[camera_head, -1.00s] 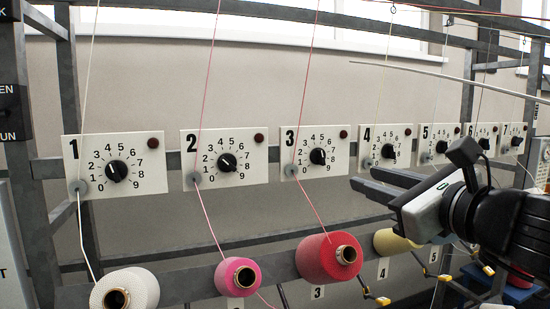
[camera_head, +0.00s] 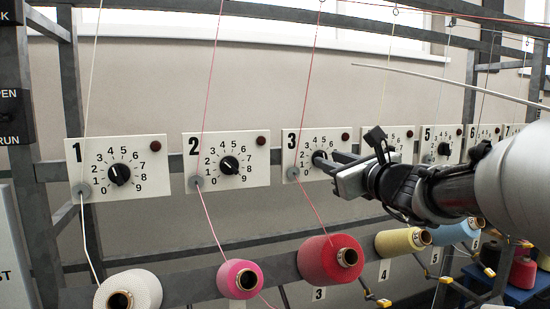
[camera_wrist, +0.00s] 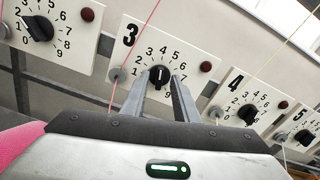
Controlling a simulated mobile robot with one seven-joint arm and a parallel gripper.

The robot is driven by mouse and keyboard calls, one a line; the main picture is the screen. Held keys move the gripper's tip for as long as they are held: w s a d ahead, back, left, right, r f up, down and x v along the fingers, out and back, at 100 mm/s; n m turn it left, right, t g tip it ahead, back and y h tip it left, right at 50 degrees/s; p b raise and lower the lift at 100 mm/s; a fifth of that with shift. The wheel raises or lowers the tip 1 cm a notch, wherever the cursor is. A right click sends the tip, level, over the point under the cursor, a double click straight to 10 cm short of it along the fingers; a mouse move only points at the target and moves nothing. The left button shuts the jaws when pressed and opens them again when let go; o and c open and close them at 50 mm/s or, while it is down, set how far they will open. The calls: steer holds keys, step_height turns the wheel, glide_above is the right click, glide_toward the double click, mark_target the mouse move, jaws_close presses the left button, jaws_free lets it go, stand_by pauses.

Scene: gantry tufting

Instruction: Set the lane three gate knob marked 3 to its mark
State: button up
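The lane three plate (camera_head: 300,138) is white, with a black 3, a dial of digits and a dark red round button. Its black knob (camera_wrist: 159,75) has a white pointer line that points roughly up, near the 4 in the wrist view. In the head view the knob (camera_head: 318,157) is partly covered by my fingers. My gripper (camera_wrist: 160,82) is open, with one finger on each side of the knob. I cannot tell whether the fingers touch it. No separate target mark on the dial can be made out.
Similar plates stand in a row, with plate 2 (camera_head: 205,178) to the left and plate 4 (camera_wrist: 226,92) to the right. A red yarn (camera_head: 312,95) runs down beside the knob to the red cone (camera_head: 322,268). Other cones line the lower rail.

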steer(key=shift+w+a, duration=0.2)
steer(key=shift+w, duration=0.4)
jaws_close()
steer(key=shift+f+b, duration=0.1)
steer(key=shift+b, duration=0.2)
